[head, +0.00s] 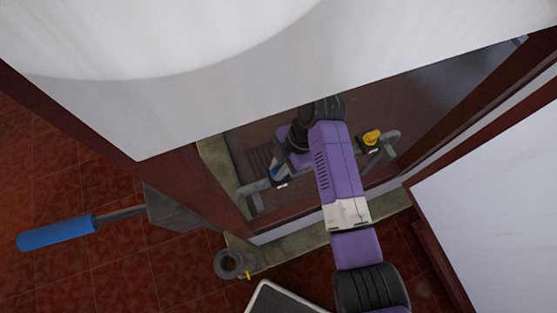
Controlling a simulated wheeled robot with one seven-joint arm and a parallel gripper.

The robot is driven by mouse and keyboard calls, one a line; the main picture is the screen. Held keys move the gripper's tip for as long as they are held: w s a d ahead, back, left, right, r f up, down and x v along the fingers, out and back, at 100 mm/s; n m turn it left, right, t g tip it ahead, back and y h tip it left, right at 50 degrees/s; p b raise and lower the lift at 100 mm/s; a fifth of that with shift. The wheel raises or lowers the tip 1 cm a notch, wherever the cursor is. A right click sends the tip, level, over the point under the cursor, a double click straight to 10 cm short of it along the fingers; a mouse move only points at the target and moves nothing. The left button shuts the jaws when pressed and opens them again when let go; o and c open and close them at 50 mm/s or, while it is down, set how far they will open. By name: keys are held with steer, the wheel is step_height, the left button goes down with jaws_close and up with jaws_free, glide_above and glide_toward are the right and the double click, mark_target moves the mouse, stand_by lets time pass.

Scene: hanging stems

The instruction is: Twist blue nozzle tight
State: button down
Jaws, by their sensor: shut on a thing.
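The blue nozzle (276,171) sits on a grey pipe fitting (252,187) in the recess, at the middle of the head view. Only a small blue part of it shows. My gripper (283,176), at the end of the purple arm, is at the blue nozzle and shut on it. The fingers are small and partly hidden by my own arm, so the exact grip is hard to see.
A yellow nozzle (371,138) sits on a grey fitting (390,142) to the right of my arm. A blue-handled tool (57,233) is at the left over red floor tiles. A grey round piece (229,264) with yellow is below. Dark red frame sides (70,120) border the recess.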

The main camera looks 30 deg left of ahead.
steer(key=shift+s+d+f, duration=0.1)
steer(key=shift+f, duration=0.05)
steer(key=c, duration=1.3)
jaws_free()
steer(key=shift+o, duration=0.3)
steer(key=o, duration=0.4)
steer(key=shift+r+p, duration=3.7)
steer(key=shift+r, duration=0.75)
